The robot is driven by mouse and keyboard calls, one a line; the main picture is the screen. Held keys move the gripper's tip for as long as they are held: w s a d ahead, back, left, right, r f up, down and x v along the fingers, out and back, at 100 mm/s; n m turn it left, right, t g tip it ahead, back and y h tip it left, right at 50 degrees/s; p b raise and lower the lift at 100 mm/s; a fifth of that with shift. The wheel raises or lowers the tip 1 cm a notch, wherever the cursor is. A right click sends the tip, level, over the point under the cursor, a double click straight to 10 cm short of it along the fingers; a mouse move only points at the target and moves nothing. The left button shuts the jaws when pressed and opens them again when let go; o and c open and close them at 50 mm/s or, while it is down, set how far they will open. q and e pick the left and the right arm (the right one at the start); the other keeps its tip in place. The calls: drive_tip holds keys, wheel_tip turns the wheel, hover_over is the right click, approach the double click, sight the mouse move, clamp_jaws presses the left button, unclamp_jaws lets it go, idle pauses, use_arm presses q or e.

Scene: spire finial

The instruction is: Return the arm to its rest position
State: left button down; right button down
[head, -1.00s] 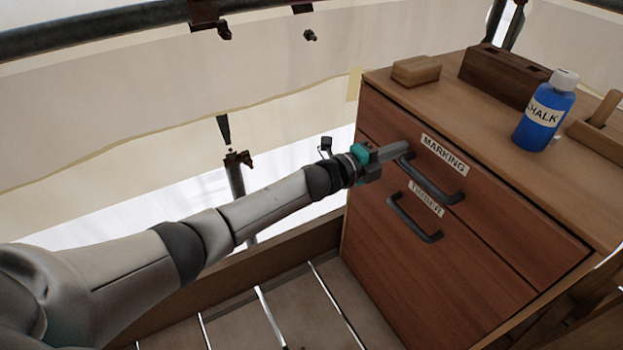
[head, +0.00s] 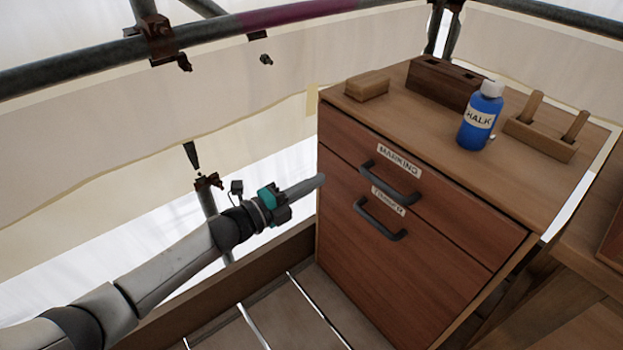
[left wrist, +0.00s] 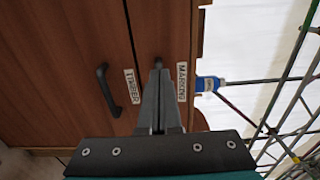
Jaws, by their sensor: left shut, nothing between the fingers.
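My left gripper (head: 318,181) is shut and empty, just left of the wooden drawer cabinet (head: 400,250) and apart from its handles in the head view. Its shut fingers also show in the left wrist view (left wrist: 158,75), pointing at the cabinet front. The upper drawer, labelled MARKING, has a dark handle (head: 391,182). The lower drawer, labelled TIMBER, has another dark handle (head: 380,219). Both drawers look closed. In the left wrist view the gripper fingers partly hide the MARKING handle. My right gripper is in neither view.
On the cabinet top stand a blue chalk bottle (head: 480,118), a small wood block (head: 367,86), a dark wooden block with holes (head: 445,84) and a wooden holder with pegs (head: 540,138). Scaffold poles (head: 90,70) and pale sheeting lie behind. Open room is left of the cabinet.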

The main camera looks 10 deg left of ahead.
use_arm(q)
drive_tip(key=shift+s+a, duration=0.15)
drive_tip(key=shift+s, duration=0.05)
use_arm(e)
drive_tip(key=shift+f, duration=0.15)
